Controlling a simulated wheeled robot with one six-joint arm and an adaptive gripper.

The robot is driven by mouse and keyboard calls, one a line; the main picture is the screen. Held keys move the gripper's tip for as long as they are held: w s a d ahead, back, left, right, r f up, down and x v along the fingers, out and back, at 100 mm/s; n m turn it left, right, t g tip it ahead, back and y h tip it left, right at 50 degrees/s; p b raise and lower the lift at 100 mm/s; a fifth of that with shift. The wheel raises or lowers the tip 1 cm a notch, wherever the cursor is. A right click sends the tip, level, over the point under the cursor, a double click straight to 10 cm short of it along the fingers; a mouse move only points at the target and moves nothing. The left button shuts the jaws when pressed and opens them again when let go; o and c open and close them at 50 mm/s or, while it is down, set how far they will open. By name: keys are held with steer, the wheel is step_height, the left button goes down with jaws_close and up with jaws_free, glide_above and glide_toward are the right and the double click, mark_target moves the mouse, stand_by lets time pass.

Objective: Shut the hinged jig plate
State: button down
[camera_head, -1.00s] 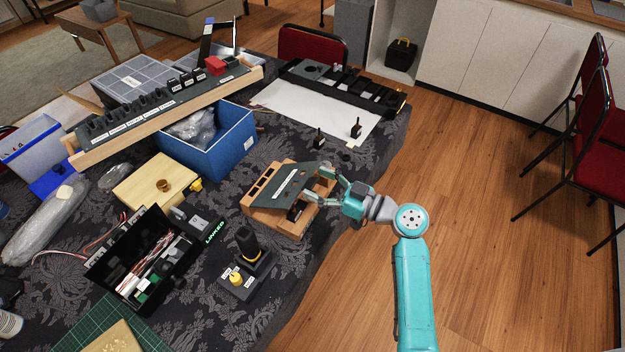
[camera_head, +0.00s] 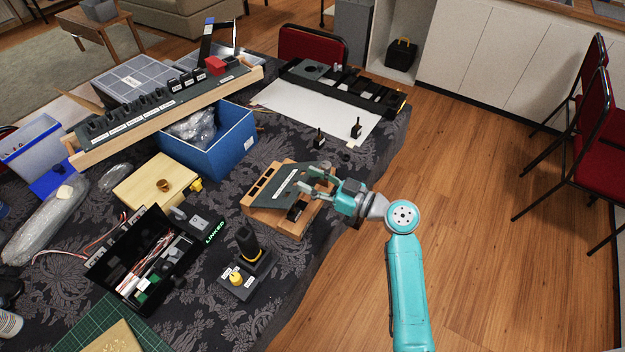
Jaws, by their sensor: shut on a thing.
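The hinged jig plate (camera_head: 279,188) is a dark grey panel with a white label strip. It stands tilted over its wooden jig base (camera_head: 287,226) near the table's right edge, not flat on it. Its right side is raised, and a dark block (camera_head: 296,210) shows on the base below that side. My gripper (camera_head: 313,182) reaches in from the right, with its fingers at the plate's right edge, shut on the plate. The exact contact is small and partly hidden by the fingers.
A black joystick (camera_head: 248,243) and a yellow-knobbed box (camera_head: 238,281) stand in front of the jig. A blue bin (camera_head: 228,147) and a light wooden box (camera_head: 156,182) lie to its left. Two small black pieces stand behind it.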

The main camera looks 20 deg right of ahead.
steer(key=shift+f, duration=0.1)
steer(key=f, duration=0.3)
steer(key=s+d+f+t+y, duration=0.1)
steer(key=f, duration=0.2)
steer(key=s+d+f+t, duration=0.1)
steer(key=f, duration=0.2)
steer(key=shift+s+f+y, duration=0.2)
steer(key=shift+s+y, duration=0.05)
steer(key=shift+y, duration=0.15)
steer(key=c, duration=0.6)
jaws_free()
steer(key=shift+r, duration=0.15)
steer(key=shift+o, duration=0.2)
steer(key=shift+d, duration=0.1)
steer(key=v, duration=1.2)
